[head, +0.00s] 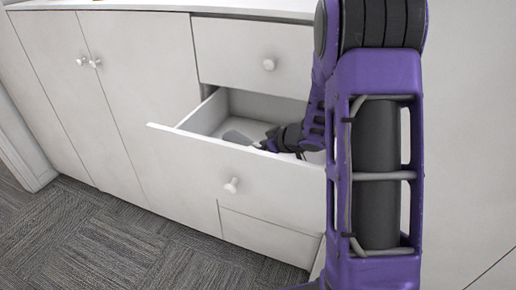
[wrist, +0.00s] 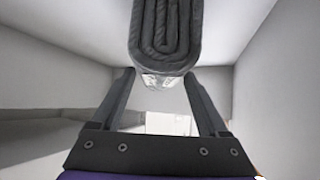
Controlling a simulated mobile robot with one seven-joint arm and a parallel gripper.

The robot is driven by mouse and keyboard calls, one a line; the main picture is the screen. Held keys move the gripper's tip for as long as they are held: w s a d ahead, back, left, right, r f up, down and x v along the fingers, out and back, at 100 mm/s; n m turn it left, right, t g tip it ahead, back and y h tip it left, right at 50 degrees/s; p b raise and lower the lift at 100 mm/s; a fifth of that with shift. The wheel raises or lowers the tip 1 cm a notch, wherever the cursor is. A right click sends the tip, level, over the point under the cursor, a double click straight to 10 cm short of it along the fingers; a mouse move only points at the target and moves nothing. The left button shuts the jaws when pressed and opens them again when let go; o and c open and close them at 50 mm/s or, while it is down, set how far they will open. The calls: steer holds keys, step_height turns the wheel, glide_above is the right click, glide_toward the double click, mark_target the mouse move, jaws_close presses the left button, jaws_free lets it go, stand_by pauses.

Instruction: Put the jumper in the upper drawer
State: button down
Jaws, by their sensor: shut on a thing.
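The jumper (wrist: 165,35) is a dark grey, folded bundle at the top middle of the wrist view, at the tips of my gripper (wrist: 158,76). The two fingers are spread to either side of its lower end, and my gripper is shut on it. In the head view my gripper (head: 268,143) reaches down into the pulled-out drawer (head: 190,160), below a closed drawer (head: 250,45). A pale grey patch (head: 238,137) shows at its tip; I cannot tell whether it is the jumper. My arm hides the drawer's right end.
The drawer's light walls (wrist: 265,70) rise on both sides in the wrist view. A shut panel (head: 265,235) lies below the open drawer. Tall closed cupboard doors (head: 95,110) stand at left, and the carpet (head: 90,235) in front is clear.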

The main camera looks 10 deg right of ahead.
jaws_free()
steer(key=shift+f, duration=0.1)
steer(key=shift+r, duration=0.25)
steer(key=v, duration=1.2)
steer(key=shift+p, duration=0.3)
